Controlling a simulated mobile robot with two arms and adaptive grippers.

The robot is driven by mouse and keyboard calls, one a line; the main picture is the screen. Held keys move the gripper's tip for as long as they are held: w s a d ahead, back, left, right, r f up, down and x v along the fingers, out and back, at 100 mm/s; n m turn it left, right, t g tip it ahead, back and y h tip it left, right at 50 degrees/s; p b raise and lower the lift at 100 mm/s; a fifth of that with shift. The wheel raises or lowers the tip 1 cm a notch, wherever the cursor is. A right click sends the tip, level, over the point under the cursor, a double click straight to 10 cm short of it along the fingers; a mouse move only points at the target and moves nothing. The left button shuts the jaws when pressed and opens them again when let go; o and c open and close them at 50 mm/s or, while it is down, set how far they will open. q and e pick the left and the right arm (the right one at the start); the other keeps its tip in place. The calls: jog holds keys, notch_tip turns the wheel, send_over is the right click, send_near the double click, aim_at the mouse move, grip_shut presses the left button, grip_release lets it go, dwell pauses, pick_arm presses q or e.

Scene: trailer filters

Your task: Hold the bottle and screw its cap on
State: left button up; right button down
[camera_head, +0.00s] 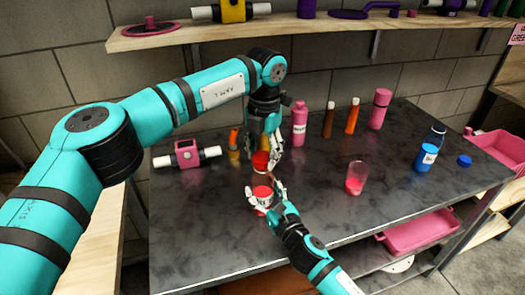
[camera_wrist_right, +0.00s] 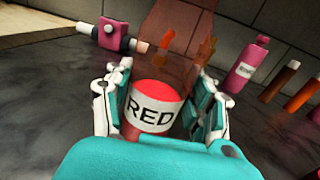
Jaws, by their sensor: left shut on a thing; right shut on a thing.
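The red bottle (camera_head: 261,200) stands on the dark tabletop, with a white label reading RED in the right wrist view (camera_wrist_right: 152,112). My right gripper (camera_head: 266,191) is shut around its sides, one finger on each side. My left gripper (camera_head: 263,156) is behind and above it, shut on a red piece (camera_head: 260,161) that looks like the cap. In the head view this piece appears apart from the bottle. In the right wrist view a see-through reddish shape (camera_wrist_right: 178,35) rises behind the bottle; I cannot tell what it is.
A pink bottle (camera_head: 299,125), brown bottle (camera_head: 328,122), orange bottle (camera_head: 352,117) and magenta bottle (camera_head: 379,110) stand along the back. A pink cup (camera_head: 356,180) and blue bottle (camera_head: 426,158) are at right. A pink-and-white filter (camera_head: 187,155) lies left. The front right tabletop is clear.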

pick_arm(q)
jog(key=shift+f, duration=0.2)
jog(key=m, duration=1)
jog(key=shift+m, duration=0.3)
jog(key=m, duration=1.7)
jog(key=shift+f+m, duration=0.1)
jog(key=shift+m, duration=0.3)
jog(key=m, duration=0.7)
jog(key=shift+a, duration=0.1)
